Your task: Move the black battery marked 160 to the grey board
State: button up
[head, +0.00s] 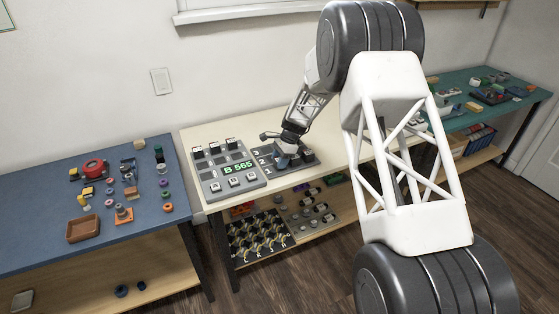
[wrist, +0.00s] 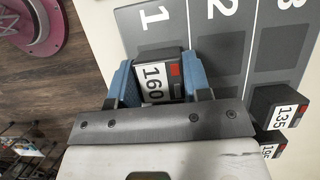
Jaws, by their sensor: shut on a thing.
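The black battery marked 160 (wrist: 154,78) has a white label and a red patch. My gripper (wrist: 160,85) is shut on it, one blue finger on each side, in the wrist view. The battery is over column 1 of a dark numbered tray (wrist: 222,50); I cannot tell whether it touches the tray. In the head view my gripper (head: 284,160) is at the tray's front and largely hides the battery. The grey board (head: 212,187) lies left of the tray, with a green display reading B 565 and several black-and-white blocks on it.
Another black battery, marked 135 (wrist: 283,112), stands right of my gripper, with a further one (wrist: 271,145) below it. A blue table (head: 40,225) with small parts is at the left. A shelf with several parts lies under the cream table (head: 335,130).

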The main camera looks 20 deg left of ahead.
jog(key=shift+f, duration=0.45)
dwell(0.5)
jog(key=o, duration=1.1)
jog(key=shift+c, duration=0.2)
jog(key=v, duration=0.7)
jog(key=shift+r, duration=0.35)
jog(key=shift+w+d, duration=0.1)
jog(key=shift+d, duration=0.05)
